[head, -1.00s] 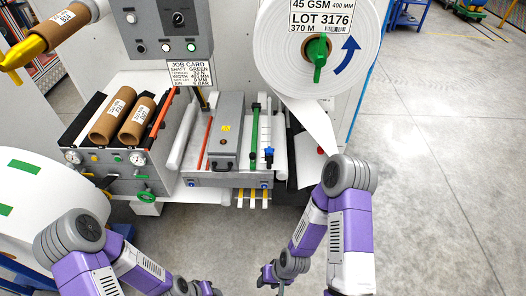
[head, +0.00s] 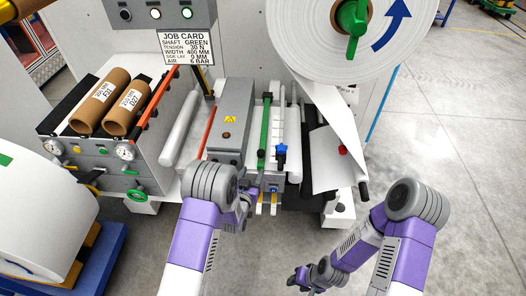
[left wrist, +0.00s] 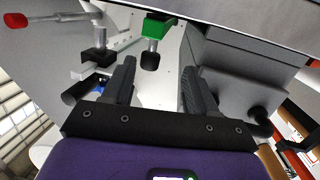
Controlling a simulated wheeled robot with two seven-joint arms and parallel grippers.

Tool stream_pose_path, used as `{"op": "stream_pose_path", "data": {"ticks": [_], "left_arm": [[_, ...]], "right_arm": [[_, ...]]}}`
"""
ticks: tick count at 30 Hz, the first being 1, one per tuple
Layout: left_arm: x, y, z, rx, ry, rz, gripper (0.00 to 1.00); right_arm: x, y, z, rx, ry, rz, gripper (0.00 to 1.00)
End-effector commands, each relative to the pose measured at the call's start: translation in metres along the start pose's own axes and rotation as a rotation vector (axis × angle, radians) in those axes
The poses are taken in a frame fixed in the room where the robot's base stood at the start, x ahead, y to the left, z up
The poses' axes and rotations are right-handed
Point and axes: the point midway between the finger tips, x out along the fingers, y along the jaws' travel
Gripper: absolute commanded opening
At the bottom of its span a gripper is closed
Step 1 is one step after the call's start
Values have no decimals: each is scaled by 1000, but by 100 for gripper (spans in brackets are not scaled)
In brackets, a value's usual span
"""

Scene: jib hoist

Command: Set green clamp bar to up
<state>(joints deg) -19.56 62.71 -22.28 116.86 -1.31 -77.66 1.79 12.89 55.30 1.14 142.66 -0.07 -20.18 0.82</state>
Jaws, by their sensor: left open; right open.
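The green clamp bar (head: 264,125) lies lengthwise on the machine's splice table, between the grey box housing and a white strip. In the left wrist view a green block (left wrist: 157,26), apparently its near end, shows at the top, with a black knob (left wrist: 150,58) below it. My left gripper (left wrist: 158,88) is open and empty; the knob appears between its fingers, but I cannot tell the distance. In the head view my left gripper (head: 247,205) is at the table's front edge, partly hidden by my forearm. My right gripper (head: 298,279) is low in front, open, away from the machine.
A red bar (head: 207,130) lies left of the grey housing (head: 232,120), and a blue star knob (head: 281,153) is right of the green bar. A paper web hangs from the large roll (head: 365,30). A job card (head: 186,48) reads SHAFT GREEN.

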Motion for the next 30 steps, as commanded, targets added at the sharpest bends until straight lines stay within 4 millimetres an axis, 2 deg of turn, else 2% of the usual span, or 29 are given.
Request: {"op": "stream_pose_path", "data": {"ticks": [1,6,19,24,30], "left_arm": [[6,6,-5,17,52,15,57],[17,12,-22,36,128,32,57],[74,13,-29,34,126,30,57],[84,14,-30,34,123,30,57],[85,14,-30,34,122,30,57]], "right_arm": [[8,3,0,0,0,0,43],[11,4,0,0,-1,0,43],[21,8,-1,0,0,0,43],[22,8,-1,0,0,0,43],[22,8,-1,0,0,0,43]]}}
